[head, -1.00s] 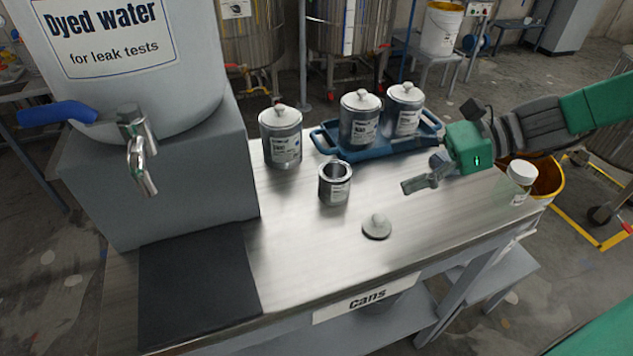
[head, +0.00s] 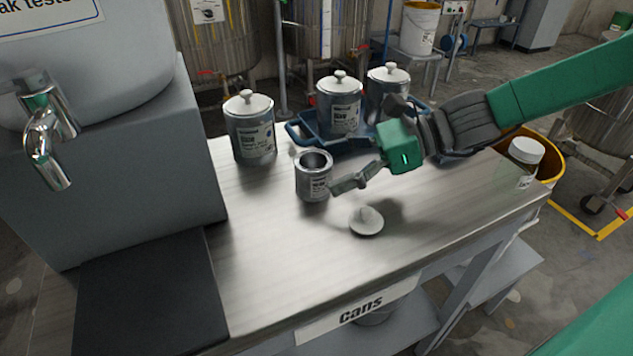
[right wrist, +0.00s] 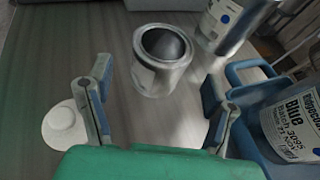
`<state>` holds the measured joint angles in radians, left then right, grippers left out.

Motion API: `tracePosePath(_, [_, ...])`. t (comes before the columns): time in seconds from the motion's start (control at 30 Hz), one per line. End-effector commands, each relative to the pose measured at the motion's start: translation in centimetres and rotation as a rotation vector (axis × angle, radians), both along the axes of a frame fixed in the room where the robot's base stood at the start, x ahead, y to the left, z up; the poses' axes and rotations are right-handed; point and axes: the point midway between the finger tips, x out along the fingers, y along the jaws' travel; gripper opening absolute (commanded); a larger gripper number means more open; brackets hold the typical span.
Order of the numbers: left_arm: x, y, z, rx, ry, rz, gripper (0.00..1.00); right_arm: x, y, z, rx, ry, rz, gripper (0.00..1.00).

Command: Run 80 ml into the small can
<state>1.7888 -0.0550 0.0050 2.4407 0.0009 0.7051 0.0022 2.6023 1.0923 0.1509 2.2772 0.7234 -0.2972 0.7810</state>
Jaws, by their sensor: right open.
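The small can (head: 313,178) is an open metal can with a label, upright on the steel bench (head: 262,285). Its lid (head: 366,221), with a knob on top, lies on the bench in front of it. My right gripper (head: 345,180) is just right of the can. In the right wrist view the can (right wrist: 161,60) is beyond and between the spread fingers (right wrist: 158,105), which hold nothing. The metal tap (head: 46,135) of the dyed water container (head: 110,60) hangs at the left, above a dark mat (head: 150,290). My left gripper is out of view.
A larger lidded can (head: 250,130) stands behind the small can. Two more lidded cans (head: 338,105) are on a blue tray (head: 302,138) at the back, close to my right arm. A white-capped jar (head: 525,155) stands at the right end. The front of the bench is clear.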

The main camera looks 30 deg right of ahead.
Motion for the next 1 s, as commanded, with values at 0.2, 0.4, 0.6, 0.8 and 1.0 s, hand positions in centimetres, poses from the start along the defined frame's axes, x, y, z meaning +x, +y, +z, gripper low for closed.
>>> tracePosePath(0.2, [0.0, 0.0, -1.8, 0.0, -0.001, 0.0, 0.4, 0.8, 1.9, -1.3, -0.006, 0.003, 0.004, 0.75])
tracePosePath(0.4, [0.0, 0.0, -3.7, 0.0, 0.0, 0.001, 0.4, 2.0, 3.9, -2.6, -0.007, 0.003, 0.004, 0.75])
tracePosePath(0.6, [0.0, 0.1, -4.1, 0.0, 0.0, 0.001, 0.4, 2.4, 4.2, -2.6, -0.001, 0.001, 0.002, 0.75])
tracePosePath(0.8, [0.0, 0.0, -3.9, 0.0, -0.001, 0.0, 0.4, 2.4, 4.2, -2.5, -0.001, 0.001, 0.001, 0.64])
tracePosePath(1.0, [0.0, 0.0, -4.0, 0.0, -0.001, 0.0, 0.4, 2.4, 4.5, -2.4, -0.004, 0.001, 0.003, 0.2])
